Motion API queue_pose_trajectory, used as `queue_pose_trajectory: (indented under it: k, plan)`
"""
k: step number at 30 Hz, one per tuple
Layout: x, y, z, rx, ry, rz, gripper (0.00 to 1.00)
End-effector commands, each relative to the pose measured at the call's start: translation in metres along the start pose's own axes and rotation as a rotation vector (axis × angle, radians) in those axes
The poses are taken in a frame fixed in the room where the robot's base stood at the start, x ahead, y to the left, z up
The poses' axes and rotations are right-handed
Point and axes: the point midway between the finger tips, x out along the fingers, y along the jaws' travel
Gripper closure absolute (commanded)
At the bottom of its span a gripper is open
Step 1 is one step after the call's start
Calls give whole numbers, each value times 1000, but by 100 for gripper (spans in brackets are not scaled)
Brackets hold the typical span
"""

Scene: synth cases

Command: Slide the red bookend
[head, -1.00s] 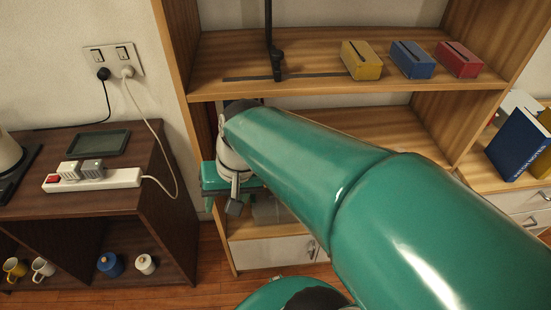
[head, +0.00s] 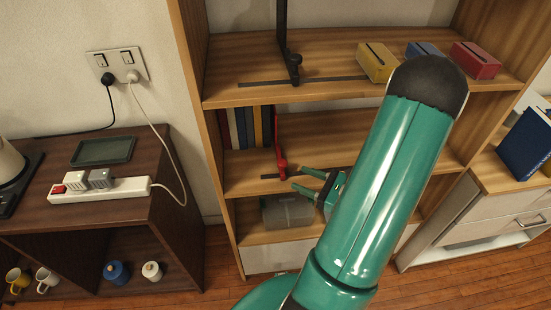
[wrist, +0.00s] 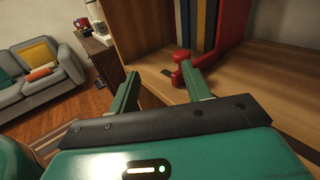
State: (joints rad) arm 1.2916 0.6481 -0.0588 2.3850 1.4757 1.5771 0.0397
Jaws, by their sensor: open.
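The red bookend (head: 279,148) stands upright on the middle shelf, to the right of a row of books (head: 246,128). Its foot sits at a dark slot (head: 300,173) in the shelf. My gripper (head: 301,179) is open and empty, just right of and in front of the bookend's foot. In the wrist view the bookend (wrist: 231,24) is at the top, and its red knob (wrist: 178,78) shows beside the right fingertip of my gripper (wrist: 160,75). I cannot tell whether they touch.
The top shelf (head: 330,68) holds a black upright (head: 282,35) and yellow, blue and red slotted boxes. A grey translucent bin (head: 288,212) is on the shelf below. The middle shelf right of the bookend looks clear. A dark side table (head: 120,210) stands left.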

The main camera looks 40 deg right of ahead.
Motion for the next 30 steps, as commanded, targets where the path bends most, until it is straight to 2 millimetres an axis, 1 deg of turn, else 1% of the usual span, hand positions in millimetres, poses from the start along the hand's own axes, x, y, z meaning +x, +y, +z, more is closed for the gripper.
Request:
queue_pose_trajectory:
  k: [1, 3, 5, 8, 11, 14, 24, 27, 30]
  plan:
    - [-10, -8, -9, 33, -15, -61, 51]
    - [-18, -14, -15, 57, -28, -114, 51]
    - [-21, -18, -18, 68, -34, -139, 51]
    - [-16, -20, -19, 71, -37, -148, 51]
    - [-2, -22, -18, 70, -37, -143, 51]
    - [16, -24, -17, 69, -37, -142, 51]
    - [84, -33, -15, 68, -36, -141, 51]
    - [100, -36, -14, 68, -35, -141, 51]
    - [111, -37, -14, 68, -36, -141, 51]
